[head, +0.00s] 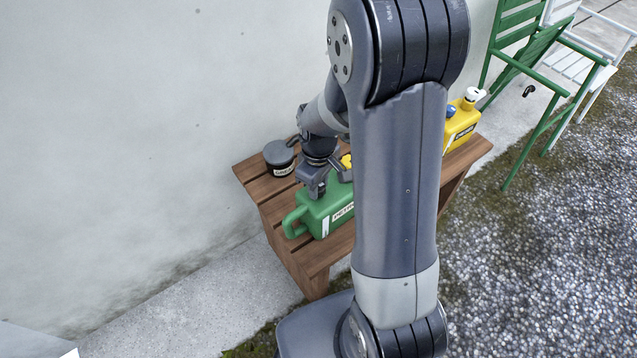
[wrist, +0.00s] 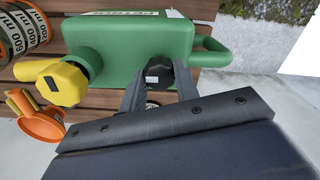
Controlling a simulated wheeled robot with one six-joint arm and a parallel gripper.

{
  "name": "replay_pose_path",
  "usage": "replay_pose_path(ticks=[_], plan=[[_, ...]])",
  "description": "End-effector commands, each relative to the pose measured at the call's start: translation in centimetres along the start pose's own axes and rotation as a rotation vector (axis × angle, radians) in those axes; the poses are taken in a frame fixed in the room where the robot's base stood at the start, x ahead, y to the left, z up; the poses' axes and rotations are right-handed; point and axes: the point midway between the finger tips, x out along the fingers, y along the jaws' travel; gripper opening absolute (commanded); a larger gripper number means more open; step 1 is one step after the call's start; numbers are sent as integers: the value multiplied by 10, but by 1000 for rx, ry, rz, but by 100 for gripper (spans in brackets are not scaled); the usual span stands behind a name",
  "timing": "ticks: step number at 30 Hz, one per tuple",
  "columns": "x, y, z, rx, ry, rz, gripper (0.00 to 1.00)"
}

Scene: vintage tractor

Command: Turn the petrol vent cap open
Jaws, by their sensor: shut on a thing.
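The green petrol can (head: 308,216) stands on the wooden bench, with its handle to the left in the head view. It fills the upper middle of the wrist view (wrist: 118,42). Its dark vent cap (wrist: 158,72) bears a small white mark and sits between my gripper's fingers (wrist: 157,80). My gripper is shut on this cap, one finger on each side. In the head view my gripper (head: 316,190) is over the can's top, and the cap is hidden there.
The slatted bench (head: 272,205) is against a pale wall. A dark lidded pot (head: 279,157) is behind the can; a yellow can (head: 461,122) stands farther right. Orange measuring cups (wrist: 38,122) and tins (wrist: 20,38) are near the spout. My arm hides the bench's middle in the head view.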

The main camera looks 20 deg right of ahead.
Motion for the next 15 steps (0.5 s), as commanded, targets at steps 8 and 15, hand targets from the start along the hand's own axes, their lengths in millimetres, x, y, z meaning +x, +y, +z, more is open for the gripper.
replay_pose_path(ticks=[8,15], plan=[[0,0,0,0,1,1,35],[0,0,0,0,1,1,52]])
